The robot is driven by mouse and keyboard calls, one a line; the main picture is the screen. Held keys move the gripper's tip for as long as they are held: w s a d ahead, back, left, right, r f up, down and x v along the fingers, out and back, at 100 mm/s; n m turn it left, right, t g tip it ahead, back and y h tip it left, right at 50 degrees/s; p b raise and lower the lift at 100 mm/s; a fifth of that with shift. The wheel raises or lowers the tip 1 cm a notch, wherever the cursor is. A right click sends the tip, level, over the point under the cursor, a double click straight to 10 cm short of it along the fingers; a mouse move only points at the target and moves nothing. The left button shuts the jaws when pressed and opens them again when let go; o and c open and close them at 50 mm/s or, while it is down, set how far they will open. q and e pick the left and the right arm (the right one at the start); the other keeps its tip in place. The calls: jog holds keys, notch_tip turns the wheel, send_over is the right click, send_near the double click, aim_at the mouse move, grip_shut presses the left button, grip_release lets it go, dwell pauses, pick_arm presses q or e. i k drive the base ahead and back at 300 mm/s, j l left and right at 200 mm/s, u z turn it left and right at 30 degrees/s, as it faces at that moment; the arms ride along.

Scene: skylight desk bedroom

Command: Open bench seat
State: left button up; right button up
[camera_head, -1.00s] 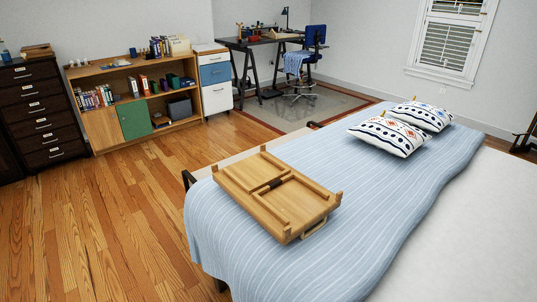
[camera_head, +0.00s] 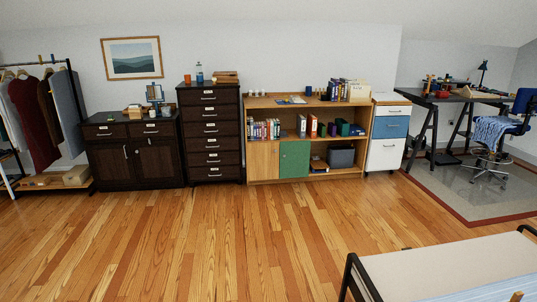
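A long, low seat (camera_head: 440,265) with a pale beige top and dark end frames is at the lower right, and looks like the bench. Its top appears flat. Its right part and lower front run out of the picture or are hidden. A strip of light blue striped bedding (camera_head: 490,290) lies along its near side. Neither of my grippers is in view.
Open wooden floor (camera_head: 200,245) lies ahead and left. Along the wall stand a clothes rack (camera_head: 70,105), dark cabinet (camera_head: 135,160), dark drawer tower (camera_head: 211,145), wooden shelf unit (camera_head: 263,160) and white-blue drawers (camera_head: 388,155). A desk (camera_head: 450,98) and blue chair (camera_head: 522,105) stand right.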

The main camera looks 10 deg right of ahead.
aim_at(408, 274)
jog(key=i, duration=0.65)
jog(key=i+j+z, duration=0.1)
jog(key=i, duration=0.55)
jog(key=i+j, duration=0.15)
jog(key=i, duration=0.45)
jog(key=i+j+z, duration=0.1)
jog(key=i+z, duration=0.3)
jog(key=i+j+z, duration=0.15)
jog(key=z, duration=0.3)
jog(key=i+j+z, duration=0.55)
jog(key=z, duration=0.3)
jog(key=i+j+z, duration=0.1)
jog(key=j+z, duration=0.3)
jog(key=i+j+z, duration=0.1)
jog(key=j+z, duration=0.35)
jog(key=j, duration=0.2)
jog(key=j+z, duration=0.4)
jog(key=j, duration=0.25)
jog(key=k+j+z, duration=0.15)
jog(key=j+z, duration=0.3)
jog(key=j, duration=0.2)
